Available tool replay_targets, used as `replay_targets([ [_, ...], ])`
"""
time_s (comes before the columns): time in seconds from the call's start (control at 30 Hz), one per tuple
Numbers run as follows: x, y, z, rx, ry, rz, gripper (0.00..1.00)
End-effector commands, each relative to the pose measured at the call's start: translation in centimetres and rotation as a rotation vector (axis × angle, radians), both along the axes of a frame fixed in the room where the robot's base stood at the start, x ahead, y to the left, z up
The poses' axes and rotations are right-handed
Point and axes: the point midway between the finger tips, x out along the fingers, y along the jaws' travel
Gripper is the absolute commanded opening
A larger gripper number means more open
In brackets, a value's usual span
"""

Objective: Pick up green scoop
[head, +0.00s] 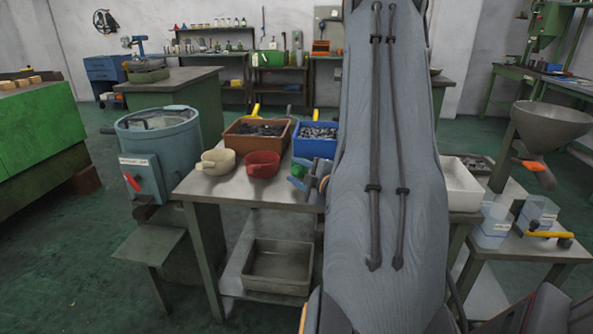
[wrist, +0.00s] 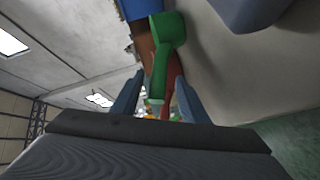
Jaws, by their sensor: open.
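The green scoop (wrist: 165,35) shows in the wrist view with its cup at the top and its handle reaching down between my two blue fingers. In the head view only a small part of the green scoop (head: 298,170) shows at the table's front right, partly hidden by my gripper (head: 302,177). My gripper (wrist: 159,78) is open, with one finger on each side of the handle. I cannot tell whether either finger touches it.
A red scoop (head: 262,164) and a cream scoop (head: 216,161) lie to the left on the table (head: 200,186). Behind stand a brown bin (head: 250,143) and a blue bin (head: 314,148) of small metal parts. A white tray (head: 462,188) is right of my arm.

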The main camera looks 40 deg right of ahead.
Motion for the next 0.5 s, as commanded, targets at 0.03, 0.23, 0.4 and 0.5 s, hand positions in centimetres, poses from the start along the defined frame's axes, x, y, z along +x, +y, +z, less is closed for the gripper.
replay_targets([
  [0.03, 0.4, -0.3, -0.1, 0.000, 0.000, -0.002, 0.40],
  [0.23, 2.9, -1.1, -0.5, 0.001, -0.001, -0.001, 0.40],
  [0.4, 4.8, -1.3, -0.9, 0.000, 0.000, 0.000, 0.40],
  [0.5, 5.2, -1.4, -0.9, 0.001, -0.001, -0.001, 0.40],
])
